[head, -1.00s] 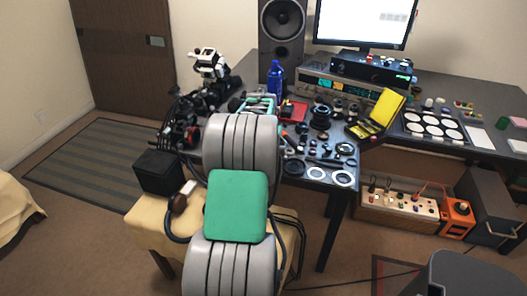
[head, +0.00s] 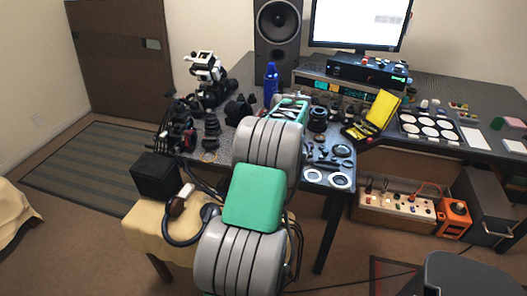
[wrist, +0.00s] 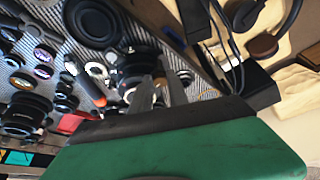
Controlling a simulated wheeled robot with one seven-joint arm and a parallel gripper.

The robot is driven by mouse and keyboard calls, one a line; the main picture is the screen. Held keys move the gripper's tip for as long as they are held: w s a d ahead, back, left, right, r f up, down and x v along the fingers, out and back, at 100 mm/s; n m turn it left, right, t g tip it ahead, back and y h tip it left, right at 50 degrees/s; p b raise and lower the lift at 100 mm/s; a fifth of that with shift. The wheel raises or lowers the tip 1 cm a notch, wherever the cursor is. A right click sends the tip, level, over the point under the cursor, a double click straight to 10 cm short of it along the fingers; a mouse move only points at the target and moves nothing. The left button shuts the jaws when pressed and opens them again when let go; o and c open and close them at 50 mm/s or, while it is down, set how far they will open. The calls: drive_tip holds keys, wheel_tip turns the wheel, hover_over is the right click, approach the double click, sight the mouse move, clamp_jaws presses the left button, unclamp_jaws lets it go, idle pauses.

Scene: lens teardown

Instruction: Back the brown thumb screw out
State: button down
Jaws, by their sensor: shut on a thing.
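My gripper (wrist: 160,86) shows in the wrist view as two grey fingers reaching from the green hand. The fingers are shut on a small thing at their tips. It is mostly hidden, and I cannot make out its colour or shape. A dark round lens part (wrist: 132,66) lies right at the fingertips. I cannot tell the brown thumb screw apart in either view. In the head view my arm covers the fingertips and what they hold.
Lens parts and rings (wrist: 27,112) crowd the mat around the gripper. A blue bottle (head: 270,82) and a yellow case (head: 380,110) stand farther back on the desk. A black box (head: 156,176) and headphones (head: 176,207) are on the cloth-covered surface at the left.

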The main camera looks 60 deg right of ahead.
idle(0.3)
drive_tip(key=c, duration=1.3)
unclamp_jaws()
drive_tip(key=shift+o, duration=0.2)
